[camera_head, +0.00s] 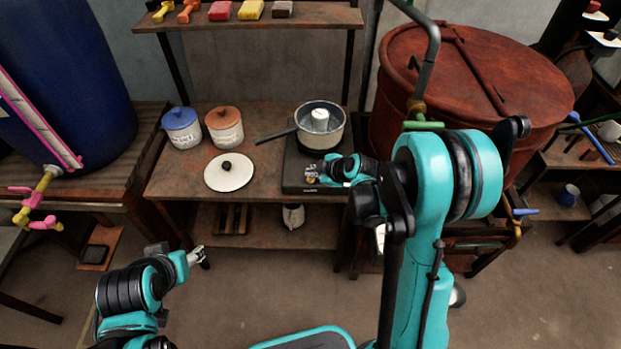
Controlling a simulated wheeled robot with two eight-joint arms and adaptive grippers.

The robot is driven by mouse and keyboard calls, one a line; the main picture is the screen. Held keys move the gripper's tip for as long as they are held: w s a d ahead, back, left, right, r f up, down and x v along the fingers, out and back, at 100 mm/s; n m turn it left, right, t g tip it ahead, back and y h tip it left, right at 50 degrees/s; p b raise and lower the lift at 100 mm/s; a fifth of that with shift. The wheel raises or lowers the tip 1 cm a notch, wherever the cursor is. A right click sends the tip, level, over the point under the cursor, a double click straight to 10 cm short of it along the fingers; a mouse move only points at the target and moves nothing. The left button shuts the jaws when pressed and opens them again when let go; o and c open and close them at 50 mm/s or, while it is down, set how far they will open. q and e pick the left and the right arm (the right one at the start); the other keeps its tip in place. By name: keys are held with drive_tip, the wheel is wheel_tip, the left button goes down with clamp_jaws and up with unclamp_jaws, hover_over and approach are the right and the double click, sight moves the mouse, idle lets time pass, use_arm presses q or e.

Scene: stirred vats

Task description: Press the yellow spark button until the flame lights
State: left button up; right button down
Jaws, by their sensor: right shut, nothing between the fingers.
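The burner (293,171) is a dark flat stove on the wooden bench, with a light saucepan (334,140) on top. A small yellowish spot (311,170) on its front right, close to my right fingers, looks like the spark button; it is too small to be sure. No flame shows; the pan covers the burner's middle. My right gripper (316,181) is shut and empty at the burner's front right edge; I cannot tell whether it touches the button. My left gripper (199,255) is low in front of the bench, away from the burner; its opening is unclear.
A white lid (229,172) and two lidded jars, blue-topped (182,130) and brown-topped (225,127), stand left of the burner. A large rusty red vat (480,80) stands right, a blue barrel (65,80) left. A shelf (320,15) hangs above.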

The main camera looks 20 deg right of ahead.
sight(312, 180)
drive_tip(key=shift+f, duration=0.15)
idle(0.5)
drive_tip(key=shift+f, duration=0.3)
drive_tip(key=shift+f, duration=0.4)
idle(0.6)
drive_tip(key=shift+r, duration=0.1)
drive_tip(key=shift+r+p, duration=0.6)
drive_tip(key=shift+r, duration=0.15)
drive_tip(key=shift+r+p, duration=1.85)
drive_tip(key=shift+r, duration=0.75)
drive_tip(key=shift+f, duration=0.1)
